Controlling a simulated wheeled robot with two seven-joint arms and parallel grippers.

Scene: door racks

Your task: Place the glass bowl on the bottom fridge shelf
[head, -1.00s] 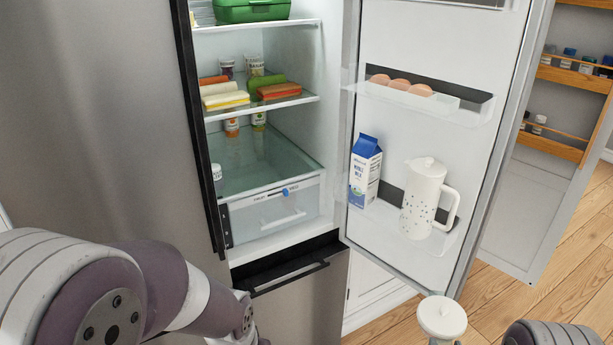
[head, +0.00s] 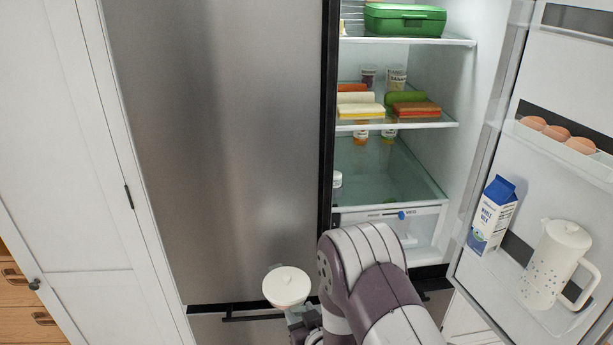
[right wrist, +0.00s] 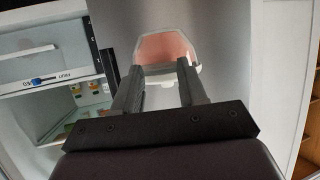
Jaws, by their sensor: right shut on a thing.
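In the right wrist view the bowl (right wrist: 168,50) looks clear with pinkish contents, at the fingertips of my right gripper (right wrist: 160,78). The bottom fridge shelf (head: 385,178) is a glass plate above the clear drawer, right of the bowl. My right arm hides part of the drawer front. My left gripper is not in view.
The bottom shelf has free room in its middle; a small white jar (head: 337,179) and small bottles (head: 361,134) stand on it. The open fridge door (head: 480,285) bounds the right, holding a milk carton (head: 493,215) and a white pitcher (head: 553,265). The steel door (head: 220,150) is shut.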

